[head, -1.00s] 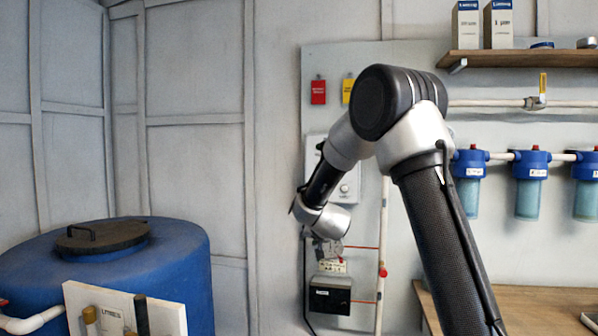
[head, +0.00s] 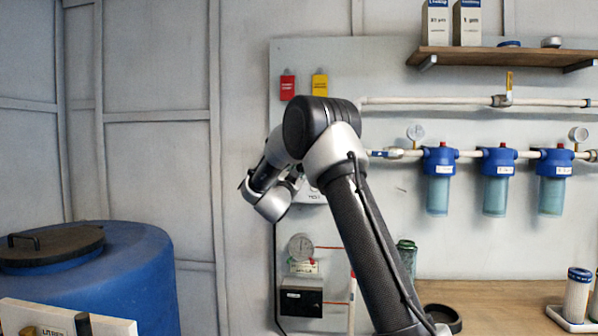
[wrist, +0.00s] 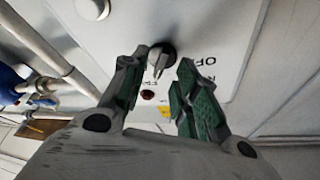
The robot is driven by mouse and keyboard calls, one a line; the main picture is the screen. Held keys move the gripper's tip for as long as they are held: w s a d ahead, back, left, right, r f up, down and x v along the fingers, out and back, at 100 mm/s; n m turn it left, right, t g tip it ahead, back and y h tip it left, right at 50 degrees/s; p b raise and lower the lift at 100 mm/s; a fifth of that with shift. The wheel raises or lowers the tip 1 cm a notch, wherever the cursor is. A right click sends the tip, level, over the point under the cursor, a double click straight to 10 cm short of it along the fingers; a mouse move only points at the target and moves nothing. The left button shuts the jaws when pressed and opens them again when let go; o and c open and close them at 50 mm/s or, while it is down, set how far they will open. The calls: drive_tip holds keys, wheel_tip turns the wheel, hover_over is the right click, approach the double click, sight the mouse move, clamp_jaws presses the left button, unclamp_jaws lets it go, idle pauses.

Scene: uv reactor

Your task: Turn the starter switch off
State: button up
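The starter switch (wrist: 160,62) shows in the wrist view as a black round knob with a pale metallic lever, on a light grey panel (wrist: 205,25) with the letters OFF printed to its right. My gripper (wrist: 162,68) is open, its two green-padded fingers on either side of the knob's lever. I see a gap on the right; I cannot tell whether the left finger touches the knob. In the head view, my arm covers most of the control box (head: 310,195), and the switch and fingers are hidden.
A red indicator (wrist: 148,95) sits on the panel close to the fingers. A gauge (head: 301,246) and black box (head: 301,301) are below my wrist. Blue filter housings (head: 497,180) line the wall at right. A blue tank (head: 120,270) stands at left.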

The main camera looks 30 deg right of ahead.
drive_tip(key=shift+w+d+r, duration=0.2)
drive_tip(key=shift+w+d, duration=0.3)
clamp_jaws()
drive_tip(key=shift+r+n, duration=0.1)
drive_tip(key=shift+n, duration=0.3)
drive_tip(key=n+t+y, duration=0.1)
drive_tip(key=n, duration=0.3)
drive_tip(key=n+t+y, duration=0.2)
drive_tip(key=n, duration=0.1)
drive_tip(key=shift+s+d+n+t, duration=0.1)
drive_tip(key=shift+d+n+t, duration=0.05)
drive_tip(key=shift+n+t, duration=0.2)
drive_tip(key=n+y, duration=0.2)
drive_tip(key=n, duration=0.2)
drive_tip(key=n+t+y, duration=0.1)
drive_tip(key=n+y, duration=0.1)
drive_tip(key=n, duration=0.2)
drive_tip(key=shift+r+n, duration=0.1)
drive_tip(key=shift+n, duration=0.25)
drive_tip(key=shift+n+t, duration=0.25)
drive_tip(key=shift+n, duration=0.05)
